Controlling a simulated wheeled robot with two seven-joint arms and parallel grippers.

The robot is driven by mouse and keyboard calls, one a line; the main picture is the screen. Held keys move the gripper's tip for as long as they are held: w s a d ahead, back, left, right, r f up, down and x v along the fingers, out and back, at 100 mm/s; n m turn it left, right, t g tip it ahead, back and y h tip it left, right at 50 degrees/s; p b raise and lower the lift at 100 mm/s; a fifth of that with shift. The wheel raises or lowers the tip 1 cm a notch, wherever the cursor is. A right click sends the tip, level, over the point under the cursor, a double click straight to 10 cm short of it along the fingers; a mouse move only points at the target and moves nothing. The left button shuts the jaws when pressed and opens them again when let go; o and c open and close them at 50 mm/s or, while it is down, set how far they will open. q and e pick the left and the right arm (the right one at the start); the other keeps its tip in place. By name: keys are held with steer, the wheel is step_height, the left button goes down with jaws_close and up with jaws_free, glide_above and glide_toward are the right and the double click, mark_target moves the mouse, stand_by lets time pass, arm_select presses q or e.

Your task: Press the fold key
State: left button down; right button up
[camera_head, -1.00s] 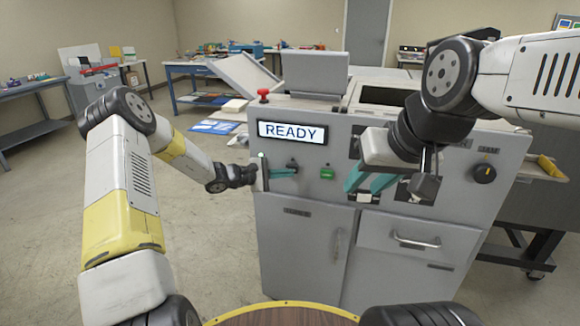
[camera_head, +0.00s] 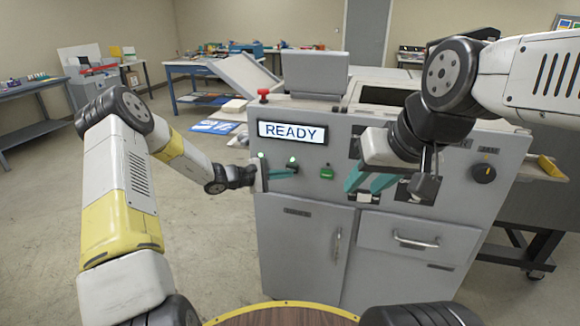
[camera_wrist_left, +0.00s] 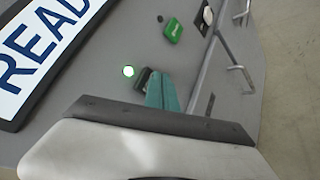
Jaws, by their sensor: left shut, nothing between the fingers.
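The grey laminator (camera_head: 300,210) stands in front of me, with a screen (camera_head: 293,132) reading READY. My left gripper (camera_head: 293,171) is shut and empty, its teal fingers at the panel below the screen. In the left wrist view the shut fingertips (camera_wrist_left: 153,80) are at a small dark key (camera_wrist_left: 142,78) and seem to touch it; its label cannot be read.
A green key (camera_head: 327,172) sits right of the left fingertips. A red knob (camera_head: 263,93) stands on the machine's top left, and a black dial (camera_head: 484,173) is at the right. Door and drawer handles stick out below. Floor at left is clear.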

arm_select(q)
steer(key=shift+s, duration=0.2)
steer(key=s+a, duration=0.2)
steer(key=s, duration=0.3)
steer(key=shift+s, duration=0.4)
steer(key=shift+d, duration=0.1)
